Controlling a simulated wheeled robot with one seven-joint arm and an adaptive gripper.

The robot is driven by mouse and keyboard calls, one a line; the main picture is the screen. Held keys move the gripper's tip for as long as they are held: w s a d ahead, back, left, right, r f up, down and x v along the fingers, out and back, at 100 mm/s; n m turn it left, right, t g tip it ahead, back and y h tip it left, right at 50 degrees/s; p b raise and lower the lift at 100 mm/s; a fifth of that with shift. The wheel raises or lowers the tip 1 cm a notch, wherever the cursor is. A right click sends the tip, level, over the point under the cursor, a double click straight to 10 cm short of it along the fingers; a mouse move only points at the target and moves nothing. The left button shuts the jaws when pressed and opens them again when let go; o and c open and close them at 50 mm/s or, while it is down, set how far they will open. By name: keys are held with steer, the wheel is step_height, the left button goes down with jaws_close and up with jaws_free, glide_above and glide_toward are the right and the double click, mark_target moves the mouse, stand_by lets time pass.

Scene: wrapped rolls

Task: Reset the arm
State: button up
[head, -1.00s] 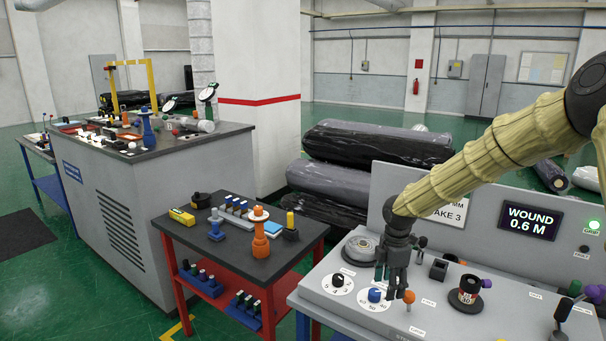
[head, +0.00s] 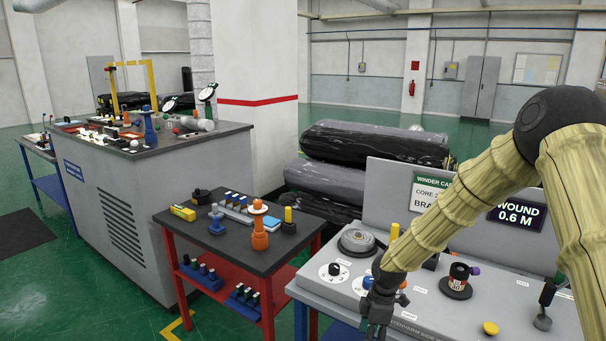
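My arm (head: 465,205) wears a ribbed yellow sleeve and comes in from the right side of the head view, bent at a dark joint. My gripper (head: 376,326) is dark and points down over the front part of the grey control console (head: 318,287). It hangs near a blue knob (head: 368,282), which it partly covers. Its fingers are small and dark here, and I cannot tell whether they are apart or what lies between them.
The console carries a black knob (head: 334,269), a round grey dial (head: 357,242), a dark spool (head: 458,278), a yellow button (head: 490,328) and a black lever (head: 545,300). A red-framed cart (head: 240,250) stands to the left. Wrapped rolls (head: 365,145) lie behind.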

steer(key=s+a+f+m, duration=0.2)
steer(key=s+f+m, duration=0.2)
steer(key=s+f, duration=0.7)
steer(key=s+d+f+m+b, duration=0.1)
steer(key=s+f+m, duration=0.3)
steer(key=s, duration=0.6)
steer(key=s+d+f+m+h+b, duration=0.1)
steer(key=s+d+f+m, duration=0.2)
steer(key=s, duration=0.7)
steer(key=s+d+f+m+b, duration=0.1)
steer(key=s+d+f+m, duration=0.1)
steer(key=s+f+m, duration=0.4)
steer(key=s, duration=0.4)
steer(key=shift+f, duration=0.15)
